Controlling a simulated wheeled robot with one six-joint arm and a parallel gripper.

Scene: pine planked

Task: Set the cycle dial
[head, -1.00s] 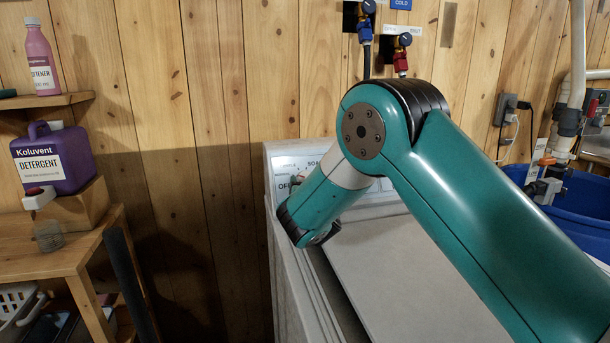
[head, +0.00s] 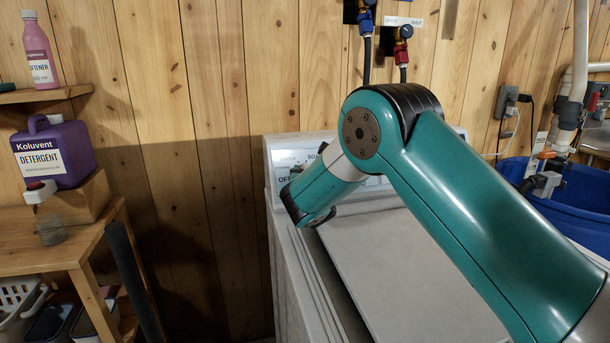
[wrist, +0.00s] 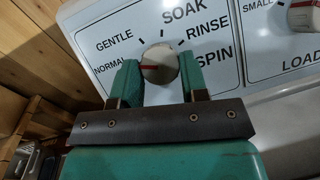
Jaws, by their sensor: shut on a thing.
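The cycle dial (wrist: 160,64) is a round grey knob with a red pointer line, seen in the wrist view on a white control panel (wrist: 98,14). Its red line points left, close to the NORMAL mark. Labels around it read NORMAL, GENTLE, SOAK, RINSE and SPIN. My gripper (wrist: 159,75) is shut on the dial, one green finger on its left and one on its right. In the head view the washer's panel (head: 272,157) shows at the back of the machine, and my arm hides the dial and my fingers.
A second knob (wrist: 304,16) with SMALL and LOAD labels is at the right. The washer's pale lid (head: 400,260) lies flat below my arm. A wooden shelf unit with a purple detergent jug (head: 55,152) stands left. A blue tub (head: 560,197) is at right.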

